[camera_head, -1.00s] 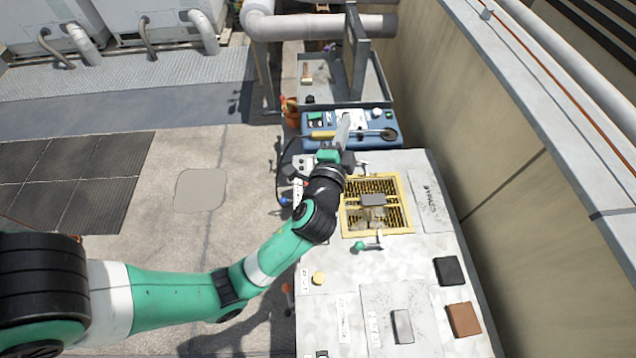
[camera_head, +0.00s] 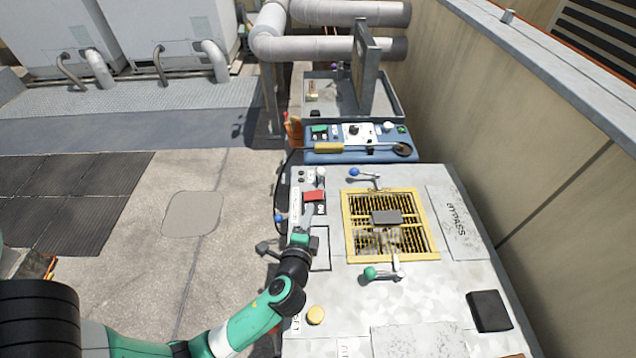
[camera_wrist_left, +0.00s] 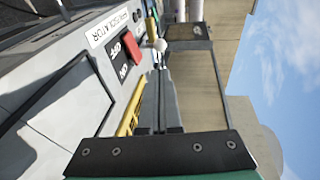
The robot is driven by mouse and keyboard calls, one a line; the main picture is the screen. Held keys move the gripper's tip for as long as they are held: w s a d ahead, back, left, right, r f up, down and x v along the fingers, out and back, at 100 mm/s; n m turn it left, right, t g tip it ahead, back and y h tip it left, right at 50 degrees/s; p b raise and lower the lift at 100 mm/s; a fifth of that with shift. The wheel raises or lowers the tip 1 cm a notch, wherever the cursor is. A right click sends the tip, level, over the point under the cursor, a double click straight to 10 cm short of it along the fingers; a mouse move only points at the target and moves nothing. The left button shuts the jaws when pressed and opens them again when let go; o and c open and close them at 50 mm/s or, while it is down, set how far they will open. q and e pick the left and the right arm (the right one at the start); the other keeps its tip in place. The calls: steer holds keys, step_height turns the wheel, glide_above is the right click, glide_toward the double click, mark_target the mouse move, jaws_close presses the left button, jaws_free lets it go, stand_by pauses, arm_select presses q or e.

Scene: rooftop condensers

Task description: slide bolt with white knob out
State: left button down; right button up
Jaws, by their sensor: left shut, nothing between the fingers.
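A white round knob (camera_head: 321,173) stands at the far left of the grey cabinet top, just beyond a red switch (camera_head: 314,195). It also shows in the left wrist view (camera_wrist_left: 160,45), beside the red switch (camera_wrist_left: 132,48) and its ON/OFF label. The bolt it belongs to is too small to make out clearly. My left gripper (camera_head: 309,213) is shut and empty, near the red switch on the near side of the white knob. In the left wrist view its grey fingers (camera_wrist_left: 165,85) point towards the knob, apparently apart from it. My right gripper is not in view.
A yellow-framed grille (camera_head: 352,232) is to the right, with a blue-knobbed handle (camera_head: 355,172) and a green-knobbed handle (camera_head: 370,272). A yellow button (camera_head: 315,315) and black block (camera_head: 489,311) are nearer. A blue box (camera_head: 340,155) stands behind. A wall bounds the right.

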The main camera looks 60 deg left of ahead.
mark_target(317, 173)
arm_select(q)
steer(key=b+x, duration=0.5)
steer(key=x, duration=0.8)
steer(key=shift+w+a+f, duration=0.15)
steer(key=shift+w, duration=0.05)
steer(key=shift+w+a+b, duration=0.2)
steer(key=shift+b, duration=0.1)
steer(key=a, duration=0.1)
steer(key=w+a, duration=0.1)
steer(key=a, duration=0.1)
steer(key=shift+w+a+b, duration=0.3)
steer(key=shift+s+d, duration=0.1)
